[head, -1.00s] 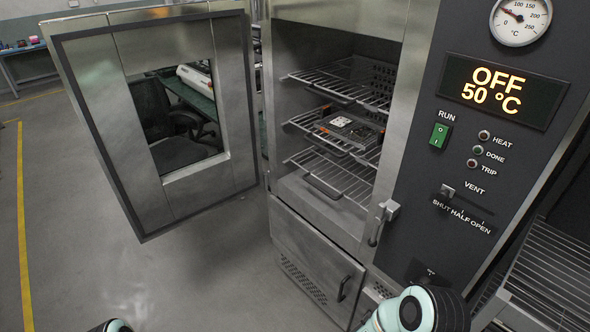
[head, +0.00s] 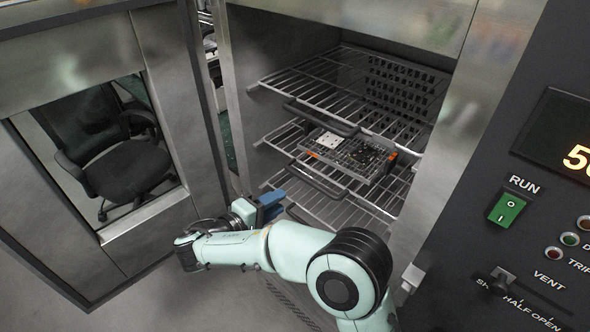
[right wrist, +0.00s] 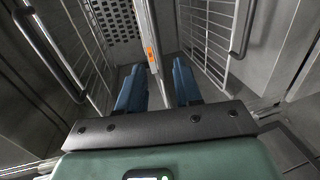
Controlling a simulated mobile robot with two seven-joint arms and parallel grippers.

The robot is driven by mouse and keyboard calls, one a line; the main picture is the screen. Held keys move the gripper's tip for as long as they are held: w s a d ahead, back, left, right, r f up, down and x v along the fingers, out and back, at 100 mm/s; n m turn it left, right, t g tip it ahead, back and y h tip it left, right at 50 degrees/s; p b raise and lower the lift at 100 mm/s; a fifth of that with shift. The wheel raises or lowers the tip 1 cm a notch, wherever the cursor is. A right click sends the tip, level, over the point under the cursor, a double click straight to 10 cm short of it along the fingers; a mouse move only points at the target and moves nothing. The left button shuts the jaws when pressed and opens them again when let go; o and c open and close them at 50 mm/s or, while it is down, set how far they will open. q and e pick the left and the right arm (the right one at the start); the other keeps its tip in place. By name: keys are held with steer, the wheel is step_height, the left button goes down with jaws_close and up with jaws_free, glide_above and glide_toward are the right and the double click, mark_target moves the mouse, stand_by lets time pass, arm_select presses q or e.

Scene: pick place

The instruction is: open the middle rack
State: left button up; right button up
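The middle rack (head: 290,145) is a wire shelf in the open oven, with a dark front handle (head: 318,182). A tray with a circuit board (head: 350,155) rests on it. My right gripper (head: 268,206), with blue fingers, is just in front of the oven, left of and slightly below that handle. In the right wrist view my right gripper (right wrist: 158,88) is open, and a bar with an orange mark (right wrist: 150,52), seemingly the middle rack edge-on, lines up between the fingers. I cannot tell whether they touch it. My left gripper is not in view.
The upper rack (head: 330,78) and the lower rack (head: 330,208) sit inside the oven. The open oven door (head: 95,45) with its window stands on the left. The control panel (head: 510,170) is on the right. Floor shows below the door.

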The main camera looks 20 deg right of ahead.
mark_target(309, 183)
steer(key=x, duration=0.4)
steer(key=p+x, duration=0.1)
steer(key=x, duration=0.3)
steer(key=p+x, duration=0.1)
steer(key=x, duration=0.4)
steer(key=shift+s+d+r, duration=0.15)
steer(key=shift+r, duration=0.1)
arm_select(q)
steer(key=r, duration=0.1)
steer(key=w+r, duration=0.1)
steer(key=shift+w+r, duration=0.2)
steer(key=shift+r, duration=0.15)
arm_select(e)
jaws_close()
